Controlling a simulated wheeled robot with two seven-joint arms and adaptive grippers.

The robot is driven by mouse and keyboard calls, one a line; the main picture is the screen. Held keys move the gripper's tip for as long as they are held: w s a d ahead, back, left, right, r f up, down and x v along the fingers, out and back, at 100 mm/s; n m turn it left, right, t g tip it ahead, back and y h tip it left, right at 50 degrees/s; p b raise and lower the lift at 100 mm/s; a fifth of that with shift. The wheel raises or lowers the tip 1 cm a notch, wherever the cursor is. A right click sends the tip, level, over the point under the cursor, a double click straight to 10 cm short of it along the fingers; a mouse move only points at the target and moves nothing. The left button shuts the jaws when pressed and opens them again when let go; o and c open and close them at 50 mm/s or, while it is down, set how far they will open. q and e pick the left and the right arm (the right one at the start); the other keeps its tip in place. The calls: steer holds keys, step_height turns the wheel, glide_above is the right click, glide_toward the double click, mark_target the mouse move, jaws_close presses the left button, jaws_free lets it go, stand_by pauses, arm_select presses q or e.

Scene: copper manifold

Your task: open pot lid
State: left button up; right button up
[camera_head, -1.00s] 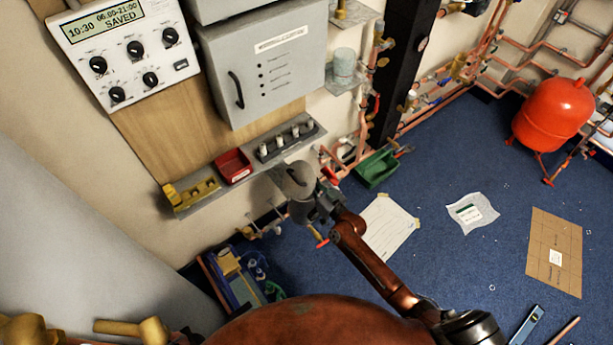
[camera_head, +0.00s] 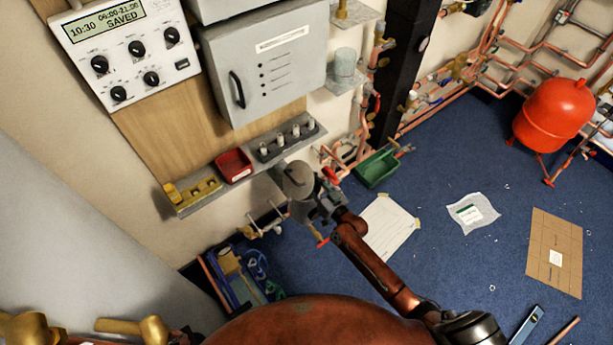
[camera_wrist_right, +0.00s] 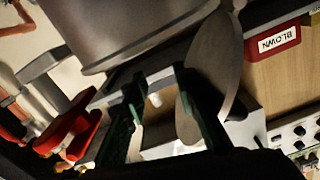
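In the head view my right gripper (camera_head: 314,203) is beside a grey round lid (camera_head: 298,180), just below the wall shelf. In the right wrist view the lid (camera_wrist_right: 216,62) is a thin tilted disc, seen nearly edge-on. A large grey cylinder, seemingly the pot (camera_wrist_right: 130,25), fills the top of that view. The two dark green fingers of my right gripper (camera_wrist_right: 160,115) are spread, with a gap between them. One finger overlaps the lid; I cannot tell whether it touches. The pot is mostly hidden in the head view. My left gripper is not in view.
The wall shelf (camera_head: 222,193) holds a red bin (camera_head: 233,166) and fittings. Copper pipes with red valve handles run close to my right gripper, and a green tray (camera_head: 377,169) lies on the floor. Open blue carpet (camera_head: 425,250) is to the right.

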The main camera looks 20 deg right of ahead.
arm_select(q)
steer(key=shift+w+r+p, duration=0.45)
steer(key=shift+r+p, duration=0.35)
arm_select(e)
steer(key=v, duration=0.8)
steer(key=shift+s+r, duration=0.1)
steer(key=shift+s, duration=0.05)
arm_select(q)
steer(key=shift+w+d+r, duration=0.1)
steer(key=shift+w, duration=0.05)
arm_select(e)
steer(key=shift+s+d, duration=0.1)
steer(key=v, duration=1.1)
steer(key=shift+s, duration=0.4)
